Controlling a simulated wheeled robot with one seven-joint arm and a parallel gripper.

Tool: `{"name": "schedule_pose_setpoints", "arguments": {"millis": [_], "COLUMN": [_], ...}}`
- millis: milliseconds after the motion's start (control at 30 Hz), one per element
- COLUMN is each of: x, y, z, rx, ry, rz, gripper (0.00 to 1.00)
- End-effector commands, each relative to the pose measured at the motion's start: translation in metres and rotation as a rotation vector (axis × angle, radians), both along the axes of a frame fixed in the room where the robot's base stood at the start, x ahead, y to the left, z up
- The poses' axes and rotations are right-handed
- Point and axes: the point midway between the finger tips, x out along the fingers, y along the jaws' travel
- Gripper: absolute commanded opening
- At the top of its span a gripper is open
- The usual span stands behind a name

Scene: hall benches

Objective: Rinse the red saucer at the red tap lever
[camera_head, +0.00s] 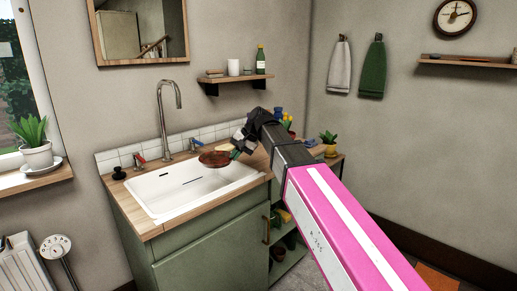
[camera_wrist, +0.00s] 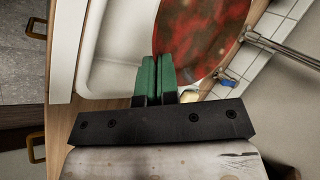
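The red saucer (camera_head: 214,159) is a round, mottled dark-red dish above the right part of the white sink (camera_head: 160,205). My gripper (camera_head: 236,152) is shut on its right rim and holds it clear of the basin. In the wrist view the green fingers (camera_wrist: 157,75) are close together at the edge of the saucer (camera_wrist: 200,35). The red tap lever (camera_head: 139,159) is behind the sink, left of the grey spout (camera_head: 165,115); the saucer is to the right of the spout. A blue lever (camera_head: 194,144) is right of the spout and also shows in the wrist view (camera_wrist: 228,77).
A black knob (camera_head: 118,173) sits on the wooden counter left of the red lever. A shelf (camera_head: 235,78) with a bottle hangs above right. Potted plants (camera_head: 328,144) stand right of the sink, behind my arm. The left basin is empty.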

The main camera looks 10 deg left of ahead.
Motion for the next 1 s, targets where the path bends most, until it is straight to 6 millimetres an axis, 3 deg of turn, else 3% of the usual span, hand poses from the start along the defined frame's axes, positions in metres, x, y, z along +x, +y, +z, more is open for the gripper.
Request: {"name": "schedule_pose_setpoints", "arguments": {"millis": [100,300,567,1000], "x": [-0.013,-0.029,-0.032,-0.022], "y": [0.035,0.067,0.076,0.086], "z": [-0.011,-0.021,-0.030,-0.071], "rx": [0.002,0.004,0.005,0.005], "ry": [0.003,0.003,0.002,0.003], "rz": [0.081,0.160,0.181,0.180], "gripper": [0.00,0.00,0.00,0.00]}}
